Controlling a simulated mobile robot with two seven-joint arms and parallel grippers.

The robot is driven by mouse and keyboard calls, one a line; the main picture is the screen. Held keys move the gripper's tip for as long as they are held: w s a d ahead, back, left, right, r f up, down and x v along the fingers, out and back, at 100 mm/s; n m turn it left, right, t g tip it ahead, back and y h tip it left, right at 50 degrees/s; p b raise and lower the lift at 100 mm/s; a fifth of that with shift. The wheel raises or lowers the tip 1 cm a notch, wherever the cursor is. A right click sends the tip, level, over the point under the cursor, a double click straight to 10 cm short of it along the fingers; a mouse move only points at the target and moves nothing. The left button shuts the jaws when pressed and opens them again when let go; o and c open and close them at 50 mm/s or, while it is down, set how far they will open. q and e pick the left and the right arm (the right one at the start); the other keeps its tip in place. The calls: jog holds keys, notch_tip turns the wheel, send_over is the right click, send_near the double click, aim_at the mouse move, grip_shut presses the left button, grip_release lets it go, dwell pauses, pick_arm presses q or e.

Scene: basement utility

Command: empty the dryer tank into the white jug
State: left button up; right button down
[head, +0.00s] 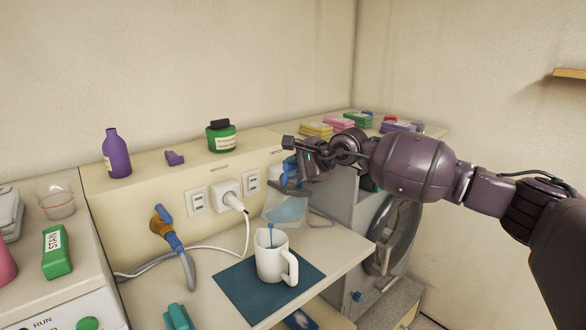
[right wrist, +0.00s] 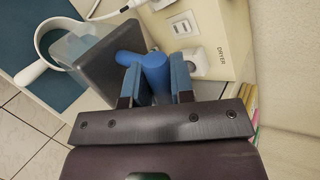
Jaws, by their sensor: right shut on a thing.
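The dryer tank (head: 287,209) is a clear container with a blue handle and blue liquid inside. My right gripper (head: 290,172) is shut on its blue handle, which shows between the fingers in the right wrist view (right wrist: 154,78). The tank is tilted above and just behind the white jug (head: 270,262). A thin blue stream (head: 269,236) runs from the tank's lower left side down into the jug's mouth. The jug stands upright on a dark blue mat (head: 232,287). The level inside the jug is hidden. My left gripper is out of view.
The shelf behind holds a purple bottle (head: 117,156) and a green jar (head: 221,138). A teal item (head: 178,317) lies near the front edge.

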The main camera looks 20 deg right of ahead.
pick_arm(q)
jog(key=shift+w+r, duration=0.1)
pick_arm(e)
jog(key=shift+r, duration=0.1)
jog(key=shift+s+a+p, duration=0.1)
jog(key=shift+a+p, duration=0.25)
jog(key=shift+p, duration=0.05)
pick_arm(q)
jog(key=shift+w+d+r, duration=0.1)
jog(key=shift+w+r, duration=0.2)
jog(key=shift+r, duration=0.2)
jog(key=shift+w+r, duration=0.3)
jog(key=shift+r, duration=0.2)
pick_arm(e)
jog(key=shift+a+h, duration=0.1)
jog(key=shift+h, duration=0.2)
jog(key=shift+s, duration=0.1)
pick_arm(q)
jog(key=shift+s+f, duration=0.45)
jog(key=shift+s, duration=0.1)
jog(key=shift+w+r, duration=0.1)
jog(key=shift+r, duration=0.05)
